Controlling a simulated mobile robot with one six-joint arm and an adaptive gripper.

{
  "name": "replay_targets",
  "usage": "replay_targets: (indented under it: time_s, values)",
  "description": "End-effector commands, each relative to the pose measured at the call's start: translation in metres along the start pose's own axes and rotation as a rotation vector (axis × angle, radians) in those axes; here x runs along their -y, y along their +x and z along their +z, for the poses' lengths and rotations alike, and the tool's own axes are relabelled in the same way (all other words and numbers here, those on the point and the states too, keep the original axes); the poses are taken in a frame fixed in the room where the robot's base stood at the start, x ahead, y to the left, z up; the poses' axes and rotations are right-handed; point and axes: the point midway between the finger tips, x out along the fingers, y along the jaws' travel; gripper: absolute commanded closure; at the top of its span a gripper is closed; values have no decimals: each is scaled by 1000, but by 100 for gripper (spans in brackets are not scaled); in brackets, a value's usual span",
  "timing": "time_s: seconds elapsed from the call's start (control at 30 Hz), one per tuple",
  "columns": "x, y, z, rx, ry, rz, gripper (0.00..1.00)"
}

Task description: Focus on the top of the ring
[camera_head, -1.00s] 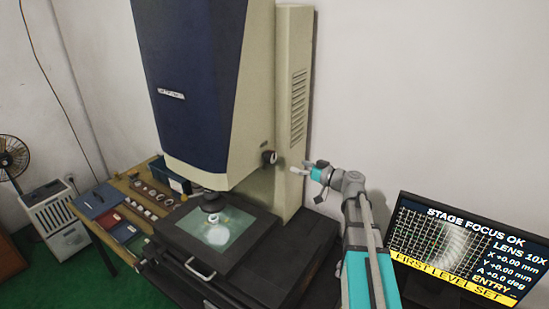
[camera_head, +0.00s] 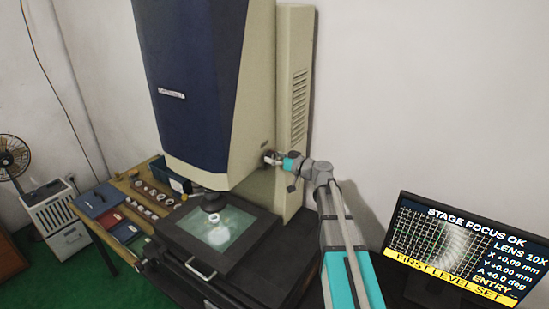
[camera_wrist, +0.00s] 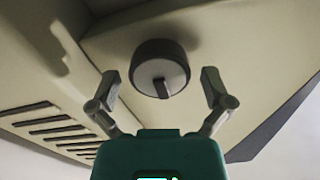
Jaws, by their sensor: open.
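The ring (camera_head: 217,232) lies on the lit glass stage (camera_head: 236,238) under the lens (camera_head: 212,203) of the tall blue and cream measuring machine (camera_head: 208,80). A dark round knob (camera_wrist: 160,68) with a pointer bar sticks out from the machine's cream side. My gripper (camera_head: 272,158) is at this knob in the head view. In the wrist view my gripper (camera_wrist: 160,88) is open, with one finger on each side of the knob and gaps showing. The monitor (camera_head: 458,248) reads "STAGE FOCUS OK", "LENS 10X" and "FIRST LEVEL SET", over a grid with a blurry ring shape.
A wooden bench (camera_head: 150,205) with several small parts, a blue binder (camera_head: 97,200) and a blue bin (camera_head: 168,174) stands left of the machine. A fan (camera_head: 12,158) is at the far left. The machine's vented column (camera_head: 294,110) rises behind the knob.

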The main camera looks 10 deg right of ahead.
Motion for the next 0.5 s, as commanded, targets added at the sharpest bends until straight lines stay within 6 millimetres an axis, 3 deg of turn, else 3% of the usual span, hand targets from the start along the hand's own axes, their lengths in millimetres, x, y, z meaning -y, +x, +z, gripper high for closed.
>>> replay_targets:
  time_s: [0.17, 0.2, 0.5]
  values:
    - [0, 0, 0, 0, 0, 0, 0]
    - [0, 0, 0, 0, 0, 0, 4]
    - [-1, -1, 0, 0, 0, 1, 59]
